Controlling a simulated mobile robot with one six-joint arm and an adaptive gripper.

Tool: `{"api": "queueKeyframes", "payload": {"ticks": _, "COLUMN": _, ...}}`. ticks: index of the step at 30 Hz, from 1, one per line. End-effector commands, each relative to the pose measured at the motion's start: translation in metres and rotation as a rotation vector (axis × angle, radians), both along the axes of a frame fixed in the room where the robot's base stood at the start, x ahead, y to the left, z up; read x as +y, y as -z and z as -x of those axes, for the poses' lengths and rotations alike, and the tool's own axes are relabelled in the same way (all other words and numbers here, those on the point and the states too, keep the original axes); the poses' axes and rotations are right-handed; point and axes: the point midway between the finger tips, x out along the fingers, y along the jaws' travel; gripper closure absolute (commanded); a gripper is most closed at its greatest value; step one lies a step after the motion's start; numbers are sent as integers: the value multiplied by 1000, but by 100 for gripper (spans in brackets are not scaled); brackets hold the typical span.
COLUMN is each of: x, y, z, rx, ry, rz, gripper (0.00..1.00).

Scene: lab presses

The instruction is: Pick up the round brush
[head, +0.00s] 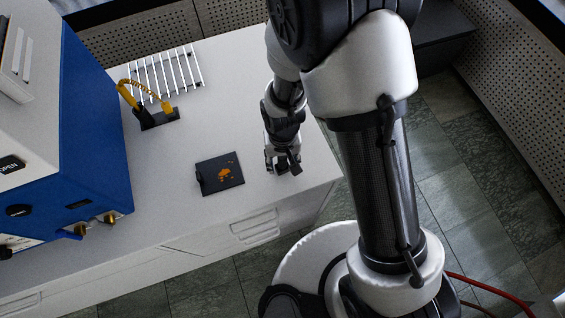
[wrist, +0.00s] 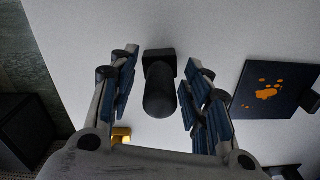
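A dark object, which I take to be the round brush (wrist: 160,92), stands between my fingers in the wrist view. It has a thick, rounded black body and a square black block at its far end. My gripper (wrist: 161,60) is open around it, with a finger on each side and a visible gap on both sides. In the head view my gripper (head: 281,164) is low over the white bench top near its right end. The brush cannot be made out clearly there, as my gripper and wrist cover that spot.
A black plate with orange bits (head: 220,174) lies left of my gripper. Farther back are a yellow cabled tool in a black holder (head: 157,117) and a white slatted rack (head: 165,73). A blue and white machine (head: 95,130) fills the left. The bench's right edge is close.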

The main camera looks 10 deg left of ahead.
Motion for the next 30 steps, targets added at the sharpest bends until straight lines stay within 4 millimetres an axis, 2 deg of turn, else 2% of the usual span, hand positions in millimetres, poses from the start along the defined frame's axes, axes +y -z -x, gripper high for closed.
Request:
{"api": "queueKeyframes", "payload": {"ticks": 2, "x": 0, "y": 0, "z": 0, "rx": 0, "ry": 0, "rz": 0, "gripper": 63}}
{"api": "queueKeyframes", "payload": {"ticks": 18, "x": 0, "y": 0, "z": 0, "rx": 1, "ry": 0, "rz": 0, "gripper": 99}}
{"api": "queueKeyframes", "payload": {"ticks": 30, "x": 0, "y": -5, "z": 0, "rx": 0, "ry": 0, "rz": 0, "gripper": 100}}
